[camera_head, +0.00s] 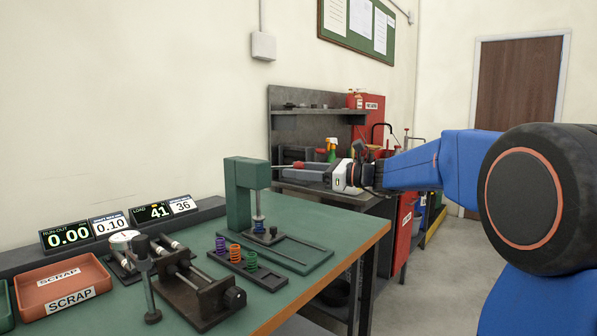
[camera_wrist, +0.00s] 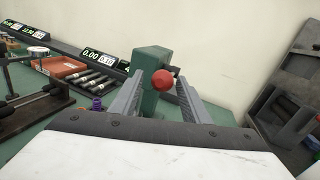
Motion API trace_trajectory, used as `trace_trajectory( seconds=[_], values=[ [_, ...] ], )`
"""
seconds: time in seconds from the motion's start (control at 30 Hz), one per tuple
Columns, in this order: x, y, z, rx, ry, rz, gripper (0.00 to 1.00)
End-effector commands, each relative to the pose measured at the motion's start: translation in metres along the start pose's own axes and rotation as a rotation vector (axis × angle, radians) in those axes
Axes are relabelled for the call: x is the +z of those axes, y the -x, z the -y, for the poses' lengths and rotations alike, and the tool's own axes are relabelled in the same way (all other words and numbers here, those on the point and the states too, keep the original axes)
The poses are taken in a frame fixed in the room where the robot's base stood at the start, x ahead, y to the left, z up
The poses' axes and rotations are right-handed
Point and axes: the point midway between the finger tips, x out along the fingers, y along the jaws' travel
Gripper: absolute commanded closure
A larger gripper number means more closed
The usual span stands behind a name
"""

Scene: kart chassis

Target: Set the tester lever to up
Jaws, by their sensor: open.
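The tester is a green upright stand (camera_head: 241,194) near the right end of the green table. A thin metal lever (camera_head: 284,167) sticks out to the right from near its top, roughly level. In the wrist view the lever's red knob (camera_wrist: 162,79) shows in front of the green stand (camera_wrist: 151,60). My gripper (camera_head: 303,173) is to the right of the stand, at about the lever's height. In the wrist view my gripper (camera_wrist: 161,90) is open, with one finger on each side of the knob. I cannot tell whether either finger touches it.
Displays (camera_head: 162,211) line the back edge. A grey bench with a shelf (camera_head: 318,112) stands behind.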

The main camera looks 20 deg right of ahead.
Motion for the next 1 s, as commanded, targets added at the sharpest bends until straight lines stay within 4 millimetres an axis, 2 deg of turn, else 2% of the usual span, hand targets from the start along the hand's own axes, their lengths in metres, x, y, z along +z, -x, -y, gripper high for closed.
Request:
trace_trajectory(
  seconds=[0.03,0.2,0.23,0.6,1.0],
  values=[
    [0.0,0.0,0.0,0.0,0.0,0.0,0.58],
    [0.0,0.0,0.0,0.0,0.0,0.0,0.98],
    [0.0,0.0,0.0,0.001,0.0,0.0,1.0],
    [0.006,0.0,-0.001,0.009,-0.008,-0.039,1.0],
    [0.044,-0.009,0.007,0.04,-0.083,-0.291,1.0]
  ],
)
